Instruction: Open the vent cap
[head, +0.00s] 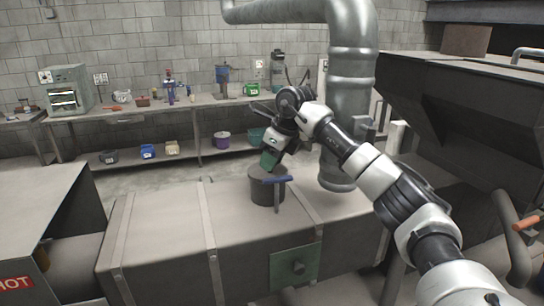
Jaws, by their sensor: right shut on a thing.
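The vent cap (262,189) is a dark round stub on top of the long grey-brown duct. My right gripper (270,171) reaches down from above, right over the cap and touching the handle area. The lid's seating is too small to judge. My left gripper is not in view.
The duct (165,230) has raised bands and a green square plate (294,267) with a knob on its front. A thick vertical pipe (350,100) stands behind the cap. A dark hopper (450,110) is at right. A workbench (130,108) with tools lines the back wall.

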